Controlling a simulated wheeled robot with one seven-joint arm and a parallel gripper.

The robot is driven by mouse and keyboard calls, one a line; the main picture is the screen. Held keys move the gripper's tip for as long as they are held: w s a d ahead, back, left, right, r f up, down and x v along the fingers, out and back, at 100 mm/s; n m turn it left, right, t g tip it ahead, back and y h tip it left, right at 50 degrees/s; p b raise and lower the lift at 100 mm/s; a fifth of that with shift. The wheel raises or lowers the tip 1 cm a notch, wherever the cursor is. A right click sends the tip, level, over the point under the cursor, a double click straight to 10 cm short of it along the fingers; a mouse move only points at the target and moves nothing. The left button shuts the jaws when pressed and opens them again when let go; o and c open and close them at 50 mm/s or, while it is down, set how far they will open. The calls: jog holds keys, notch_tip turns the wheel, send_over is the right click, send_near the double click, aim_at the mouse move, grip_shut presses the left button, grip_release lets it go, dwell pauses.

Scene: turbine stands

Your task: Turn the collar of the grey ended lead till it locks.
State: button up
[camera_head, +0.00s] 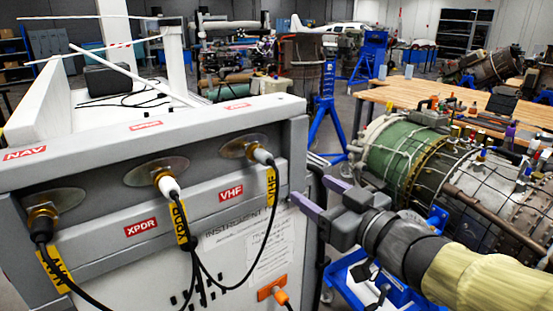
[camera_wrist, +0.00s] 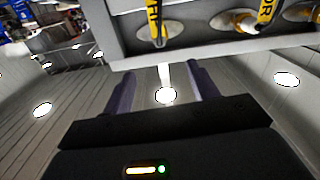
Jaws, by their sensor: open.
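Three leads plug into round plates on the grey instrument panel (camera_head: 110,215). The right lead's end (camera_head: 262,155) looks pale grey, with a yellow tag below it. The middle lead's end (camera_head: 168,187) is white and the left lead's end (camera_head: 40,228) is black. The right one seems to be the grey ended lead; its collar's lock state cannot be made out. My gripper (camera_head: 317,194) is open and empty, right of and below that end, clear of the panel. In the wrist view its fingers (camera_wrist: 162,73) are spread, with a yellow-tagged lead (camera_wrist: 157,25) beyond them.
An orange plug (camera_head: 270,291) sits low on the panel's front. A green and metal turbine (camera_head: 400,150) stands at the right, with a wooden bench (camera_head: 440,95) behind. A blue-edged tray (camera_head: 355,285) lies below my arm. Hanging black cables cross the panel front.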

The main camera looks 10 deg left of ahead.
aim_at(269, 160)
dwell(0.3)
jog(key=p+x, duration=0.4)
jog(key=x, duration=1.3)
jog(key=shift+w+a, duration=0.2)
jog(key=shift+a, duration=0.05)
jog(key=c, duration=1)
